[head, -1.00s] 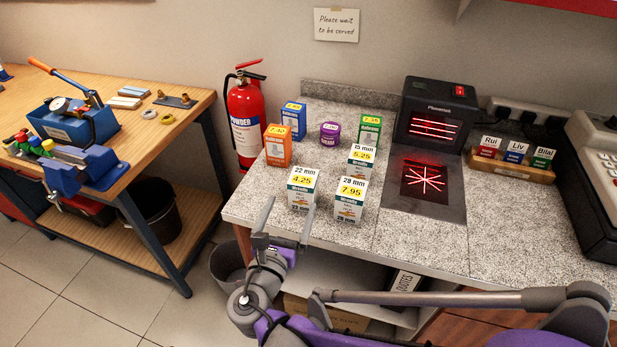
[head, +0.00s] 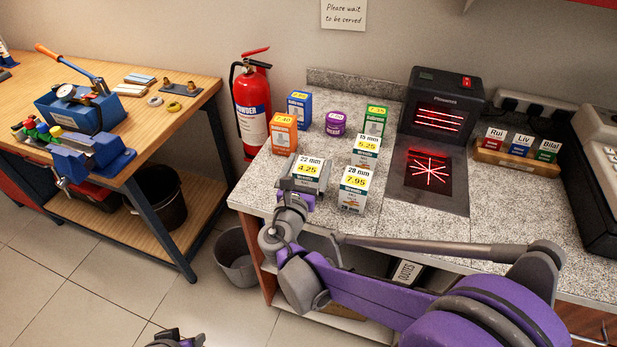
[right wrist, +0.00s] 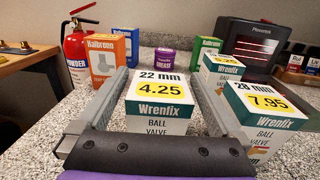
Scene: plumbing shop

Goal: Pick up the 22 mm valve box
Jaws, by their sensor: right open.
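The 22 mm valve box (head: 310,168), white and teal with a yellow 4.25 label, stands upright at the counter's front left. My right gripper (head: 305,178) is open, with the box between its fingers. In the right wrist view, one finger lies on each side of the 22 mm box (right wrist: 160,98), and my right gripper (right wrist: 158,74) shows a small gap on the left. Whether the right finger touches the box is unclear.
The 28 mm box (head: 354,188) stands close on the right, the 15 mm box (head: 365,152) behind. An orange box (head: 284,134), blue box (head: 299,108), purple tub (head: 335,123) and green box (head: 375,120) stand further back. A scanner (head: 440,105) is at right.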

